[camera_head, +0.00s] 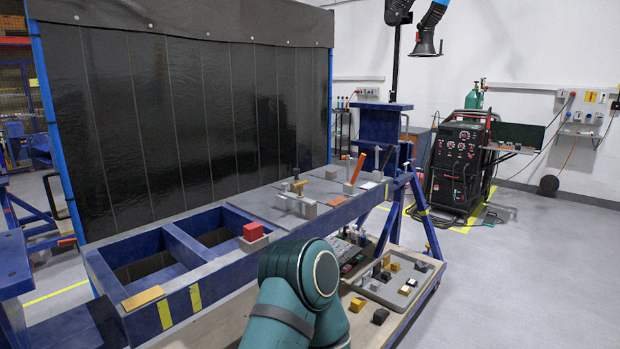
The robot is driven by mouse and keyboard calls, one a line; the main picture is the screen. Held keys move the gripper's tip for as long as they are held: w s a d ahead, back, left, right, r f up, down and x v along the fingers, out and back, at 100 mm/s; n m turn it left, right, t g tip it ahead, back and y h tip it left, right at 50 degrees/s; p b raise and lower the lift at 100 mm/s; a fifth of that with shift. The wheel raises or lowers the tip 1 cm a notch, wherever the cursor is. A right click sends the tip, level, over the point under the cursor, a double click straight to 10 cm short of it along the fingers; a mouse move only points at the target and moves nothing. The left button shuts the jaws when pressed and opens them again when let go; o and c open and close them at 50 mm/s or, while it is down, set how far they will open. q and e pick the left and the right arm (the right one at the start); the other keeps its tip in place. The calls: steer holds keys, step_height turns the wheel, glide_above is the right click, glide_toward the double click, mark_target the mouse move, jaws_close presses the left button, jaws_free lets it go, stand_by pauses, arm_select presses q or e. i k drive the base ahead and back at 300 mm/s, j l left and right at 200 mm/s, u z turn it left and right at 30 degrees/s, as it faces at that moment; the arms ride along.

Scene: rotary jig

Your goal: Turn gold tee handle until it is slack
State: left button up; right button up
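The gold tee handle (299,186) is small in the head view. It sits on top of a low grey fixture (296,204) on the grey plate of the blue bench (265,205). How tight it is cannot be told from this view. A teal arm link of mine rises at the bottom middle, in front of the bench and well short of the handle. Neither of my grippers shows in the view.
An orange lever (357,168) and a dark lever (386,158) stand right of the handle. A red block (252,231) sits on the bench's near edge. A tray (372,296) with several small blocks lies on a lower shelf. A black curtain (190,110) hangs behind.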

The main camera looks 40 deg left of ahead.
mark_target(300, 184)
steer(key=i+l+u, duration=0.15)
steer(key=i+u, duration=0.3)
steer(key=i+l+u, duration=0.35)
steer(key=i+u, duration=0.15)
steer(key=i+l+u, duration=0.55)
steer(key=u, duration=0.3)
steer(key=i+l+u, duration=0.15)
steer(key=l+u, duration=0.25)
steer(key=i+l+u, duration=0.1)
steer(key=l+u, duration=0.35)
steer(key=l, duration=0.15)
